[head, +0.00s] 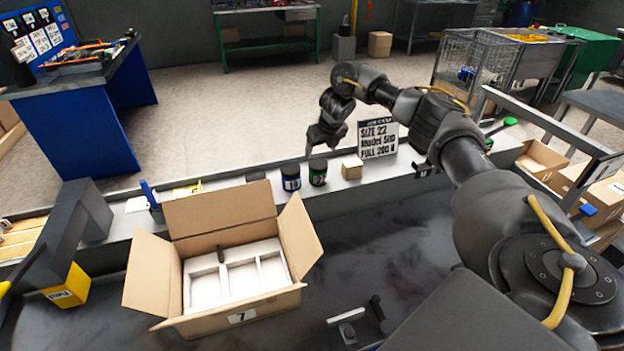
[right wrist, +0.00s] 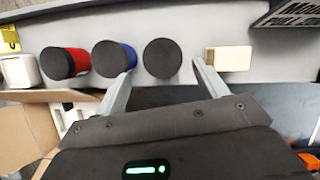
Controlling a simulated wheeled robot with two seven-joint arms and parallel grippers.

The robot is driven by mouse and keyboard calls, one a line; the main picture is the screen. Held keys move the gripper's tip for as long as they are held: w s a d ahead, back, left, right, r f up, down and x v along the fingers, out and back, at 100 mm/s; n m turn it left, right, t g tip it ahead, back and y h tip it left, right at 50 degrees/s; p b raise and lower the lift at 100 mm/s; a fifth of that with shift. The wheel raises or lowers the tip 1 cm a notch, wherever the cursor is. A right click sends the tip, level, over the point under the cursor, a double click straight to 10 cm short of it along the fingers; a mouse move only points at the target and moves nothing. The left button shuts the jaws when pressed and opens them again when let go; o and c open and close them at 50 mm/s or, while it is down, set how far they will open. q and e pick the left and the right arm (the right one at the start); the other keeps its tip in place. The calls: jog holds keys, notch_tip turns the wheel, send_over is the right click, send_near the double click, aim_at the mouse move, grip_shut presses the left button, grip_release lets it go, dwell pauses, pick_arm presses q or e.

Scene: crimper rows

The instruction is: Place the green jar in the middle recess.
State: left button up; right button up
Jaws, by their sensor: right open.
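The green jar (head: 318,174) with a black lid stands upright on the grey ledge, between the blue jar (head: 291,176) and a small wooden block (head: 352,168). In the right wrist view its round black lid (right wrist: 162,58) shows between the two fingers. My right gripper (right wrist: 162,70) is open, with one finger on each side of the lid in that view; I cannot tell contact. In the head view the right gripper (head: 319,143) is just above the jar. The white insert (head: 207,288) in the open cardboard box has recesses side by side; the middle recess (head: 242,280) looks empty. My left gripper is not seen.
A red jar (right wrist: 62,64) stands left of the blue one. A size sign (head: 378,138) stands behind and right of the block. The box's raised flap (head: 220,218) lies between insert and ledge. A dark upright piece (head: 220,254) stands at the insert's left divider.

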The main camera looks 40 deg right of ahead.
aim_at(319, 163)
jog(key=shift+d+f, duration=0.1)
jog(key=shift+f, duration=0.05)
jog(key=x, duration=0.4)
jog(key=shift+w+f, duration=0.1)
jog(key=shift+f, duration=0.25)
jog(key=shift+w+f, duration=0.1)
jog(key=shift+f, duration=0.1)
jog(key=shift+f+p, duration=0.15)
jog(key=shift+p, duration=0.15)
jog(key=x, duration=0.5)
jog(key=shift+s+f+p, duration=0.1)
jog(key=shift+s+p, duration=0.25)
jog(key=shift+s, duration=0.05)
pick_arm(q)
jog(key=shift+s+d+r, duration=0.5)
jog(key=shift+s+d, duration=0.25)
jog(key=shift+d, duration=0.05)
pick_arm(e)
jog(key=c, duration=1.2)
